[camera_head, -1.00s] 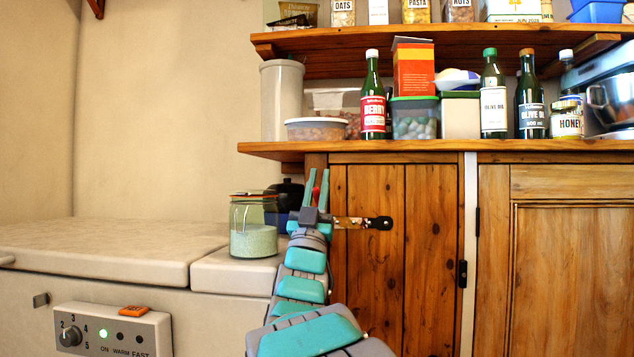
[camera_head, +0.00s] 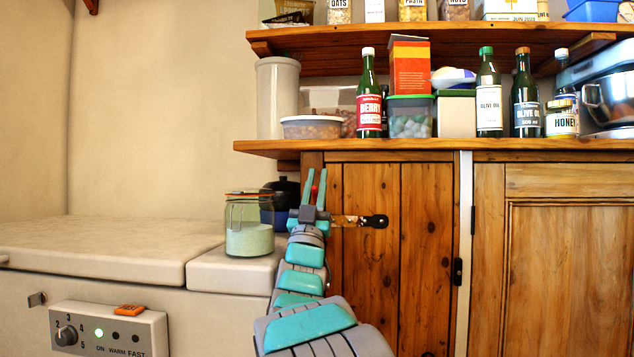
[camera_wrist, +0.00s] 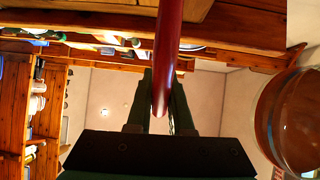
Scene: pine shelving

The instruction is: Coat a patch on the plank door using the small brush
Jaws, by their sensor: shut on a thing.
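The plank door (camera_head: 418,275) is brown knotty pine boards, right of my gripper in the head view. My gripper (camera_head: 313,187) points up in front of the door's left edge, below the lower shelf. Its jaws are shut on the small brush, whose red handle (camera_head: 313,191) shows as a small bit between the fingers. In the wrist view the dark red handle (camera_wrist: 168,55) stands between my fingers (camera_wrist: 160,95) and runs out of the top of the picture. No coated patch is discernible on the door.
A glass jar (camera_head: 249,228) of pale green stuff and a dark pot (camera_head: 283,200) stand close left of my gripper. The white worktop (camera_head: 110,245) at left is clear.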

